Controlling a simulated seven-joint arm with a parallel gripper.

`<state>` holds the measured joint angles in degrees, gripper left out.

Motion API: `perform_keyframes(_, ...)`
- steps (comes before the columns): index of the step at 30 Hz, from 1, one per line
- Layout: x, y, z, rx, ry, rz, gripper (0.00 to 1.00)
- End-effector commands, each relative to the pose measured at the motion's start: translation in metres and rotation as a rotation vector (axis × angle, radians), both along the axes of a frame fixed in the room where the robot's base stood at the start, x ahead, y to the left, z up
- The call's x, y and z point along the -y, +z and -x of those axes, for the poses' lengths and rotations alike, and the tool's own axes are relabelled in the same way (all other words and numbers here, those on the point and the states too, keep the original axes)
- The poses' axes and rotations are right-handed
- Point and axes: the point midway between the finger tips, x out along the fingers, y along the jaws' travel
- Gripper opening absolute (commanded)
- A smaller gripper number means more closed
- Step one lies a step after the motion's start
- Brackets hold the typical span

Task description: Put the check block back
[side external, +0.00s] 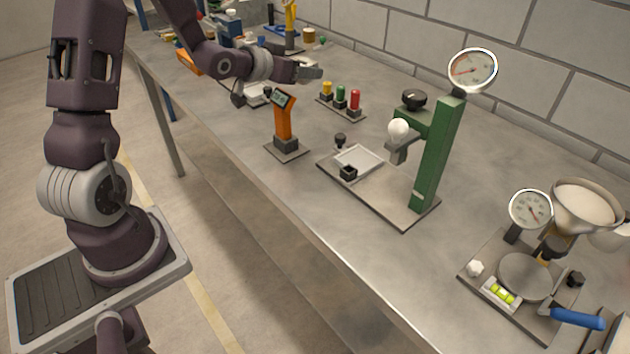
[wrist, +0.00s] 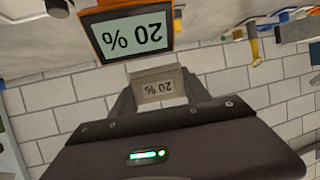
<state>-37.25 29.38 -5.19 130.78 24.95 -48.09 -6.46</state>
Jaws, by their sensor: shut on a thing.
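The check block (wrist: 158,88) is a small pale block marked "20 %", upside down in the wrist view. My gripper (wrist: 160,95) is shut on it, with a dark finger on each side. In the side view my gripper (side external: 309,72) is held above the bench's far half, and the block cannot be made out clearly there. The orange meter (side external: 284,118) stands on a dark base in front of my gripper. Its screen (wrist: 135,33) also reads "20 %" in the wrist view.
A row of yellow, green and red knobs (side external: 341,97) stands right of the meter. A green press-like stand (side external: 437,150) with a dial is further right. A pale low item (side external: 257,95) lies behind the meter.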

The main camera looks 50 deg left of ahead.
Motion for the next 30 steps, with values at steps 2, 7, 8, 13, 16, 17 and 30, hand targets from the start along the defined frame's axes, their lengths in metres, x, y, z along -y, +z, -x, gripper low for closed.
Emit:
perform_keyframes(2,0.041,0.011,-0.008,0.005,-0.057,-0.002,0.00)
perform_keyframes(7,0.122,0.028,-0.008,0.005,-0.157,-0.002,0.00)
perform_keyframes(8,0.132,0.030,-0.007,0.004,-0.169,-0.002,0.00)
perform_keyframes(13,0.159,0.035,0.001,0.003,-0.218,-0.006,0.00)
perform_keyframes(16,0.155,0.030,0.017,0.006,-0.287,-0.021,0.00)
perform_keyframes(17,0.154,0.028,0.024,0.008,-0.316,-0.023,0.00)
perform_keyframes(30,0.171,0.000,0.016,-0.002,-0.568,-0.004,0.00)
